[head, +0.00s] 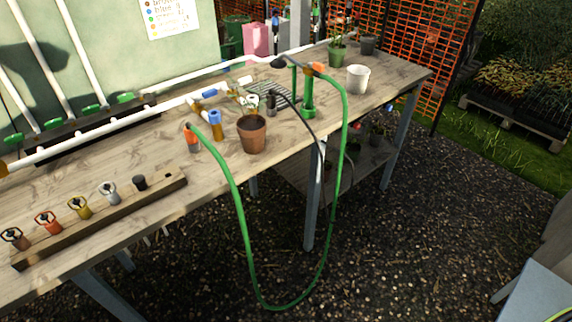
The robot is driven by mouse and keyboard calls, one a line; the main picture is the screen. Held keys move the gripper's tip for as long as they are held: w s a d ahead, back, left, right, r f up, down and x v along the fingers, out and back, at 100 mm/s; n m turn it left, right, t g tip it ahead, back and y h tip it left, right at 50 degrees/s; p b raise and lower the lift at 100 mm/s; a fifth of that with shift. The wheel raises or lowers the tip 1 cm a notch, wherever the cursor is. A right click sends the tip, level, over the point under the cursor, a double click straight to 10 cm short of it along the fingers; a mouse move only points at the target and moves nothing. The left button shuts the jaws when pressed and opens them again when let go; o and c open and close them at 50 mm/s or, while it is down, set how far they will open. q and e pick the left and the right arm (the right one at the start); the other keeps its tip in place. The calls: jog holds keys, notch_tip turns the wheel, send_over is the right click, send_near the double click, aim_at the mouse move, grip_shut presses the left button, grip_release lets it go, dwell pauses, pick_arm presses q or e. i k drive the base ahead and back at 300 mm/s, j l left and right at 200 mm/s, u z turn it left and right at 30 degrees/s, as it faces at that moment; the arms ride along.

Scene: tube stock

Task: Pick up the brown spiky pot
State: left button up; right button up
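A brown pot (252,137) stands upright near the front edge of the wooden bench (150,185), around its middle. It looks filled with dark soil, and I see no clear spikes on it. A green pot with a small leafy plant (337,52) stands at the far end of the bench. Neither of my grippers shows in the head view.
A green hose (247,245) loops from an orange fitting (192,136) down past the bench edge and up to a green stand (308,95). Pipe fittings lie behind the brown pot. A wooden rack (110,222) holds several sprinkler heads. A white pot (357,79) stands farther right.

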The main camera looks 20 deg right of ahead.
aim_at(328, 166)
jog(key=i+l+u, duration=0.2)
jog(key=l, duration=0.3)
jog(key=i+l+u, duration=0.2)
jog(key=l, duration=0.35)
jog(key=l+u, duration=0.2)
jog(key=l, duration=0.35)
jog(key=i+l+u, duration=0.25)
jog(key=l, duration=0.35)
jog(key=k, duration=0.15)
